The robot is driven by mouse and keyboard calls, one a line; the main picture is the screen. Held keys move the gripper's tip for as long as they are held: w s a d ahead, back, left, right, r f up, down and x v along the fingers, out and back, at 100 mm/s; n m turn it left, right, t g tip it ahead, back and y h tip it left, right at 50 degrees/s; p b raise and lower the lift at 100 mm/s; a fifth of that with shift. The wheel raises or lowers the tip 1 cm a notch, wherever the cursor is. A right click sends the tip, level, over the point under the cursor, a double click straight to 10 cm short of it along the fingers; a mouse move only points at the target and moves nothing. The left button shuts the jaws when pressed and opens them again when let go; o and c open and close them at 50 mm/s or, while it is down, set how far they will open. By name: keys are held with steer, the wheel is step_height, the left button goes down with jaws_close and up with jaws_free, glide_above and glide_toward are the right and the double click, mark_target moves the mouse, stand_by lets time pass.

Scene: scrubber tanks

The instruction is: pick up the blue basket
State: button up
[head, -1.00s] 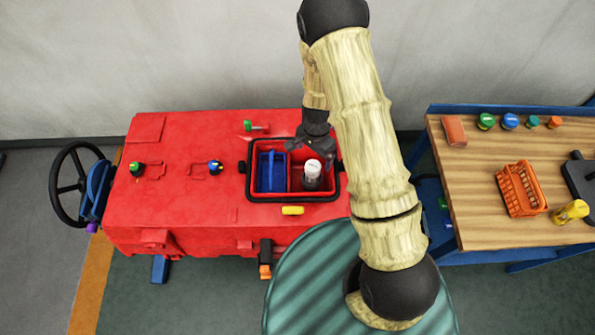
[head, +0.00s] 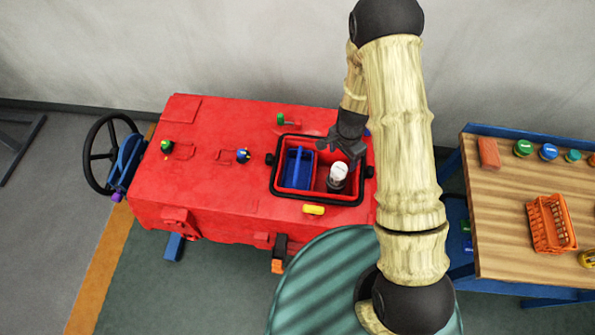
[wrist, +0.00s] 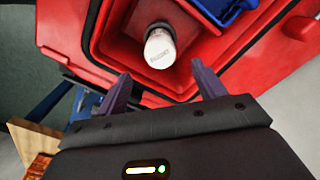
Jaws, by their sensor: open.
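The blue basket (head: 297,168) sits in the left part of the open red compartment in the top of the red machine. A corner of the basket also shows at the top right of the wrist view (wrist: 236,8). My gripper (head: 345,150) is open and empty above the right side of the compartment, apart from the basket. In the wrist view its two fingers (wrist: 160,88) stand wide apart, with the white-capped bottle beyond them. The basket lies beyond and to the right of the fingers there.
A white-capped bottle (head: 338,176) stands in the compartment beside the basket. The dark compartment rim (head: 318,200) surrounds both. A yellow part (head: 314,210) lies in front. A wooden bench (head: 500,220) with an orange basket (head: 551,224) stands to the right.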

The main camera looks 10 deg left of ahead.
steer(key=r, duration=0.3)
steer(key=shift+d+r+n, duration=0.15)
steer(key=shift+d+n, duration=0.15)
steer(key=shift+d, duration=0.05)
steer(key=c, duration=0.7)
steer(key=shift+o, duration=0.2)
steer(key=s+d+r+n+t, duration=0.1)
steer(key=s+d+r+n, duration=0.1)
steer(key=r, duration=0.5)
steer(key=s+d+r+n+b, duration=0.1)
steer(key=s+d+r+n, duration=0.2)
steer(key=s+r, duration=0.3)
steer(key=s+d+r+n+t, duration=0.1)
steer(key=s+d+r+n, duration=0.2)
steer(key=r, duration=0.4)
steer(key=shift+s+d+r+t, duration=0.3)
steer(key=shift+s+d+r, duration=0.1)
steer(key=shift+s, duration=0.3)
steer(key=shift+w, duration=0.15)
